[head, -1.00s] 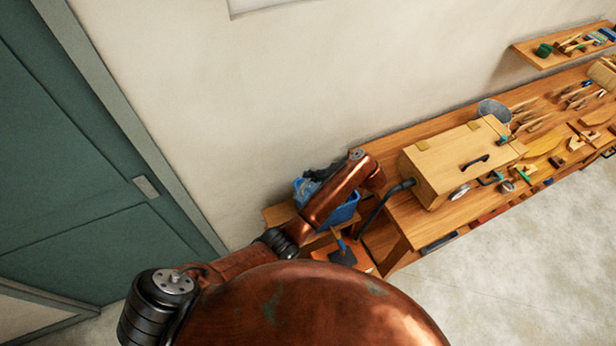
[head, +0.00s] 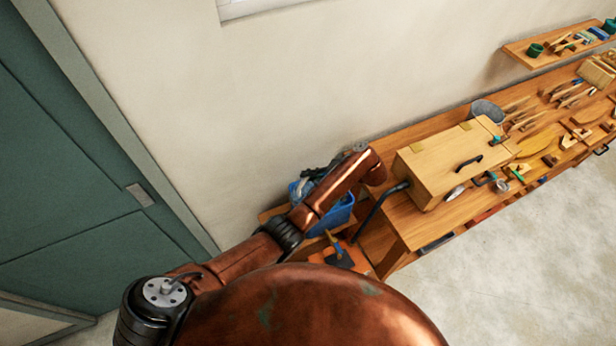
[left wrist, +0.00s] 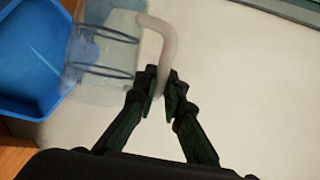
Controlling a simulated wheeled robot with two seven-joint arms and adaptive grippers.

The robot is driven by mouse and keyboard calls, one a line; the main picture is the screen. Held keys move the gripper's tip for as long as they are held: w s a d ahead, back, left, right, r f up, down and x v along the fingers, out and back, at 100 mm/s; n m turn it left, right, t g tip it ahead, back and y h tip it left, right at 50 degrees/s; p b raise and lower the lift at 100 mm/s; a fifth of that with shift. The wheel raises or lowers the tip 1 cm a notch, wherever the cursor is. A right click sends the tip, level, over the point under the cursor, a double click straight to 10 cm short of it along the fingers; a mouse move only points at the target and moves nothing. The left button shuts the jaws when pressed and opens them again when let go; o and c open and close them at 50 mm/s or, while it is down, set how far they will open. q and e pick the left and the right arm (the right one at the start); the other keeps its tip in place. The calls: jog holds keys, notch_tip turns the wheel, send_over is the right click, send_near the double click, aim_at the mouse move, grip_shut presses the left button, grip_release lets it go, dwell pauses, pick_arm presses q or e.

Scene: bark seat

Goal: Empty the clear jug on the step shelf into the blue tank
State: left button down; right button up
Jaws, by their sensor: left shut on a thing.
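The blue tank (head: 340,214) stands low by the wall in the head view, partly hidden behind my left arm. It also fills the left edge of the left wrist view (left wrist: 28,62). My left gripper (left wrist: 158,88) is shut on the pale curved handle of the clear jug (left wrist: 100,55). The jug's see-through body overlaps the tank's right side in that view; its exact tilt and any contents are hard to tell. In the head view the dark left gripper (head: 314,176) shows above the tank, mostly behind my arm. My right gripper is out of view.
A long wooden workbench (head: 402,222) runs along the wall to the right, with a wooden box (head: 450,165), a grey bucket (head: 487,110) and tools on it. An orange surface with a brush (head: 338,250) lies before the tank. A green door (head: 70,180) is at left.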

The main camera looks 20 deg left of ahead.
aim_at(297, 200)
pick_arm(q)
jog(key=shift+w+d+r, duration=0.1)
jog(key=shift+w+r, duration=0.05)
jog(key=shift+s+f, duration=0.45)
jog(key=s+a+f+n+t, duration=0.1)
jog(key=s, duration=0.1)
jog(key=s+a+f+n+t+h, duration=0.1)
jog(key=s+t, duration=0.1)
jog(key=s+a+f+n+t, duration=0.1)
jog(key=s+f, duration=0.1)
jog(key=shift+s+n+h, duration=0.25)
jog(key=shift+n+h, duration=0.05)
jog(key=shift+h, duration=0.1)
notch_tip(297, 200, down, 8)
jog(key=s+n+t+b, duration=0.1)
jog(key=n+t+b, duration=0.3)
jog(key=t+b, duration=0.2)
jog(key=shift+s+a+n+h+b, duration=0.25)
jog(key=shift+s+n+h+b, duration=0.05)
jog(key=shift+s+h+b, duration=0.1)
jog(key=shift+f, duration=0.1)
